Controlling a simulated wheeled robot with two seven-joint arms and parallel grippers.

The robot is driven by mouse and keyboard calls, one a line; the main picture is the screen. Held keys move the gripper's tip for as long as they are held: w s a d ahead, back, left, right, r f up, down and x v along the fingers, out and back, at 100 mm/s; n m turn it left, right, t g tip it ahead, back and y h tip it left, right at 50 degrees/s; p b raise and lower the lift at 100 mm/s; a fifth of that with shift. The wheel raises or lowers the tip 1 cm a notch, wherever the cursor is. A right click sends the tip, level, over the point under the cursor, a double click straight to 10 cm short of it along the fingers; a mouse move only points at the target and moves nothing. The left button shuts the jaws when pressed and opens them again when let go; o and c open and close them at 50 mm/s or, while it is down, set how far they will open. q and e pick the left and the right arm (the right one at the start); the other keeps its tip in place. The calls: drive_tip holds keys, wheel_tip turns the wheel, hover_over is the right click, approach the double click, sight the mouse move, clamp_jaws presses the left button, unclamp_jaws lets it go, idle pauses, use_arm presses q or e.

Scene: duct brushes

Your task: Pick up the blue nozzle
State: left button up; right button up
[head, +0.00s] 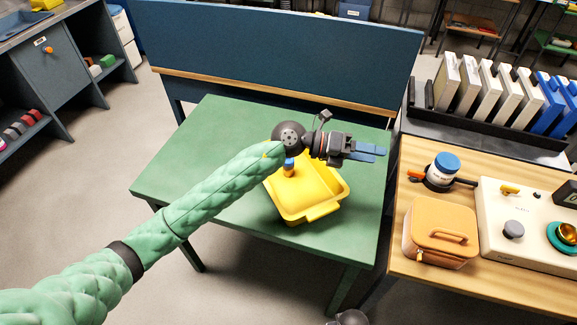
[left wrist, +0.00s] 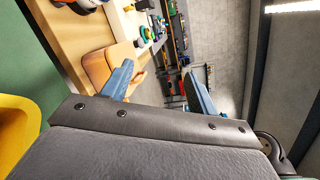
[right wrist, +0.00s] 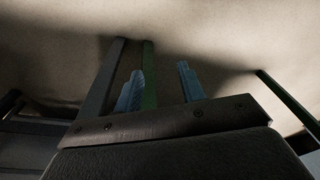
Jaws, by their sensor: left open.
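A small part with a blue top and an orange lower band (head: 289,168) stands at the rear left of the yellow bin (head: 322,209); it is the only nozzle-like blue thing I see, and the arm partly covers the area around it. My left gripper (head: 382,152) is above the green table, to the right of and higher than this part, pointing right. Its blue fingers are apart and empty, also in the left wrist view (left wrist: 160,72).
The yellow bin sits on the green table (head: 215,140), with a dark blue panel (head: 280,40) behind. The wooden table at right holds a jar with a blue lid (head: 444,168), an orange case (head: 440,232) and a white control box (head: 530,225). The green table's left side is clear.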

use_arm(q)
wheel_tip(320, 180, down, 5)
drive_tip(key=w+a+m+y, duration=0.2)
drive_tip(key=y, duration=0.3)
drive_tip(key=m+t+y, duration=0.1)
drive_tip(key=t+y, duration=0.1)
drive_tip(key=y, duration=1)
approach(288, 166)
drive_tip(key=shift+w+d+f, duration=0.1)
drive_tip(key=shift+w+f, duration=0.75)
drive_tip(key=shift+f, duration=0.25)
drive_tip(key=shift+f+p, duration=0.35)
drive_tip(key=shift+f, duration=0.65)
drive_tip(key=f+p, duration=0.3)
drive_tip(key=shift+s+a+f, duration=0.1)
drive_tip(key=shift+a+f, duration=0.1)
drive_tip(key=shift+f, duration=0.15)
drive_tip(key=shift+f+p, duration=0.3)
drive_tip(key=shift+f, duration=0.45)
drive_tip(key=c, duration=1.1)
use_arm(e)
wheel_tip(288, 166, down, 11)
drive_tip(key=s+d, duration=0.2)
drive_tip(key=shift+s+d, duration=0.25)
drive_tip(key=shift+d, duration=0.1)
